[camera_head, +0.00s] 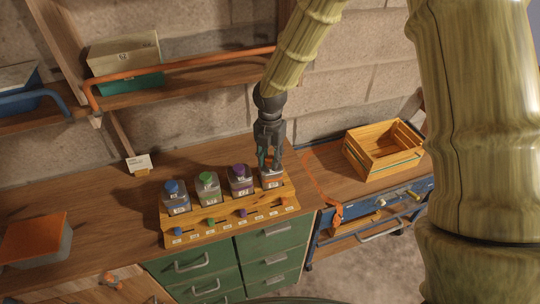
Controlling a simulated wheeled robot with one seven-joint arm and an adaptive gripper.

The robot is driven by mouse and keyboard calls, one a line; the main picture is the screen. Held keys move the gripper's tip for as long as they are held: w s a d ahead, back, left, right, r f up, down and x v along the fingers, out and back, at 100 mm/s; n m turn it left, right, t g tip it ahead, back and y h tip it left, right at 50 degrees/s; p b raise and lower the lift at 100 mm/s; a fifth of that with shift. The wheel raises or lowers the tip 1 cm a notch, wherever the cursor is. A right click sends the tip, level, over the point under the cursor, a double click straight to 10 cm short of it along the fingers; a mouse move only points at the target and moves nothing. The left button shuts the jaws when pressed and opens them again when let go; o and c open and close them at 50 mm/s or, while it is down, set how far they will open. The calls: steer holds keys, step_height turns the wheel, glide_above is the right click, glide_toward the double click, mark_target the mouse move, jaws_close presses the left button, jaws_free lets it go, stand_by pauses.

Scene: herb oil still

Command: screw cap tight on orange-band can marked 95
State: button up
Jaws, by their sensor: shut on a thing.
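The can under my gripper (272,180) stands at the right end of a wooden rack (200,240). It shows a reddish-orange band, but its number is too small to read. My gripper (271,164) points straight down at the can's top, its fingers shut around the cap there. The fingers hide the cap, so I cannot tell how far it sits on the neck. The can looks upright. To its left in the rack stand capped cans: purple (240,181), green (208,188) and blue (176,198).
The rack stands on a wooden bench above green drawers (190,262). Small colored pieces and labels line its front. A yellow crate (385,150) is on the right on a blue cart. An orange-lidded box (35,240) is at left. A shelf with an orange rail (180,66) hangs behind.

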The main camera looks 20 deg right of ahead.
steer(key=m+p, duration=0.1)
steer(key=m, duration=0.3)
steer(key=shift+m, duration=0.3)
steer(key=m, duration=0.3)
steer(key=shift+p, duration=0.3)
steer(key=m+p, duration=0.1)
steer(key=m, duration=0.7)
steer(key=shift+s+f, duration=0.1)
steer(key=o, duration=1.1)
steer(key=shift+c, duration=0.2)
